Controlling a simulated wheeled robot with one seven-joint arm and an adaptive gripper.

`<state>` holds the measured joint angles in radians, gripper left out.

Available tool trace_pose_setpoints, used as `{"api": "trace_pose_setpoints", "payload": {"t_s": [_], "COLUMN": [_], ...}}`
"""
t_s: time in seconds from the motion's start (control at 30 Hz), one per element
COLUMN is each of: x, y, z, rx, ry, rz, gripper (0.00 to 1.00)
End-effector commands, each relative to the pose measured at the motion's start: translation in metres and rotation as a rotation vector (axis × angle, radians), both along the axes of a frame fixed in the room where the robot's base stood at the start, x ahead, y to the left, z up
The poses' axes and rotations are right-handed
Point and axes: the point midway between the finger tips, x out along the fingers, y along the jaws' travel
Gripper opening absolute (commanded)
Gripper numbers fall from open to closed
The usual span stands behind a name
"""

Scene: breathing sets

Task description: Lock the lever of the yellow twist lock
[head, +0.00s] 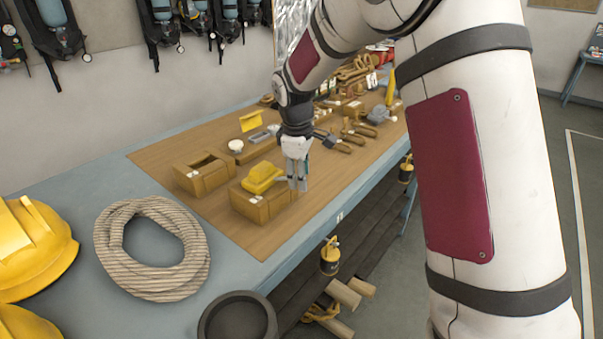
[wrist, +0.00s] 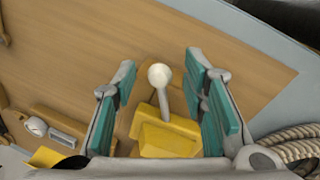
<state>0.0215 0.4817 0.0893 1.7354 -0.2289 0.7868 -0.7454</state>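The yellow twist lock (head: 262,178) sits on a wooden block (head: 258,207) near the front edge of the bench. In the wrist view the yellow lock (wrist: 168,138) shows with its grey lever, which ends in a pale round knob (wrist: 159,75). My gripper (head: 297,182) points down at the right end of the lock in the head view. In the wrist view my gripper (wrist: 163,95) is open, with the knob and lever between its teal finger pads and a gap on both sides. The far end of the lever is hidden behind the fingers in the head view.
A coiled rope (head: 153,248), yellow helmets (head: 32,245) and a dark round dish (head: 237,318) lie toward the front left. Several tools crowd the far bench. The wooden board (head: 335,185) right of the lock is clear.

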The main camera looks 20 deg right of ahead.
Motion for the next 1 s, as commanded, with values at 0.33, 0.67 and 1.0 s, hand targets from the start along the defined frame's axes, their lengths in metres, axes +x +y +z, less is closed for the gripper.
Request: {"api": "trace_pose_setpoints", "payload": {"t_s": [0.33, 0.67, 1.0], "x": [0.0, 0.012, 0.017], "y": [0.0, -0.008, -0.009], "z": [0.0, 0.0, 0.0], "rx": [0.0, 0.001, 0.0], "ry": [0.0, 0.0, 0.0], "rz": [0.0, 0.12, 0.176], "gripper": [0.0, 0.0, 0.0]}}
